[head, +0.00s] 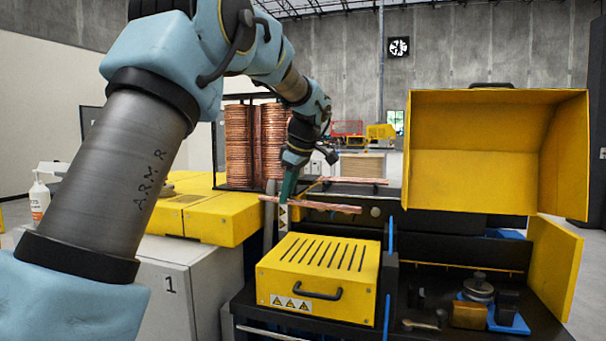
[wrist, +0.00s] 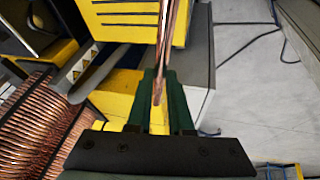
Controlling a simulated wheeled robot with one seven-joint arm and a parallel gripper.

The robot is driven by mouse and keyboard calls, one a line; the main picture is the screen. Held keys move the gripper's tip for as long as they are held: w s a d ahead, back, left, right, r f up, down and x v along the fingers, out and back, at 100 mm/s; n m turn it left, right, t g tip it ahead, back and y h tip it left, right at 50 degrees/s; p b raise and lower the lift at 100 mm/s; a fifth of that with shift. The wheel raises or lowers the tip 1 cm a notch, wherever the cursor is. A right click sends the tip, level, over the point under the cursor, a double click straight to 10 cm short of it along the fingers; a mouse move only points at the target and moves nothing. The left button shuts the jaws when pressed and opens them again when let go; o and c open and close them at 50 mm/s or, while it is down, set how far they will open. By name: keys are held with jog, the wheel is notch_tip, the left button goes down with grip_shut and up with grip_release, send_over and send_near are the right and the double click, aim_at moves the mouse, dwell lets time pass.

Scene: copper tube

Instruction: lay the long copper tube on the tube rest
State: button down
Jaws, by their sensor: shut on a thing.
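My gripper (head: 287,196) has green fingers and is shut on a long copper tube (head: 330,206). In the head view the tube is nearly level, extending mostly right of the fingers, with a short end to the left. In the wrist view the tube (wrist: 172,40) runs up from between my gripper's fingers (wrist: 160,78) to the top edge. A second copper length (head: 358,181) shows behind it. I cannot tell for sure which part is the tube rest. A dark machine bed (head: 392,213) is behind the tube's right end; I cannot tell whether they touch.
A yellow slotted cover (head: 318,268) with a black handle is in front below the tube. A raised yellow hood (head: 478,150) stands at right. Copper coils (head: 239,148) stand behind my arm, and also show at left in the wrist view (wrist: 40,125). A white cabinet (head: 185,295) is lower left.

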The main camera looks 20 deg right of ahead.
jog(key=s+a+f+m+h, duration=0.1)
jog(key=s+a+f+m, duration=0.2)
jog(key=a+f, duration=1.1)
jog(key=s+a+f+m+h, duration=0.1)
jog(key=s+a+f+m, duration=0.2)
jog(key=a+f, duration=1)
jog(key=s+a+f+m+h, duration=0.1)
jog(key=s+a+f+m, duration=0.2)
jog(key=a+f, duration=1.1)
jog(key=shift+s+a+f+h, duration=0.25)
jog(key=shift+a+f+h, duration=0.05)
jog(key=shift+a, duration=0.45)
jog(key=shift+a+f, duration=0.1)
jog(key=shift+w+r, duration=0.1)
jog(key=shift+r, duration=0.15)
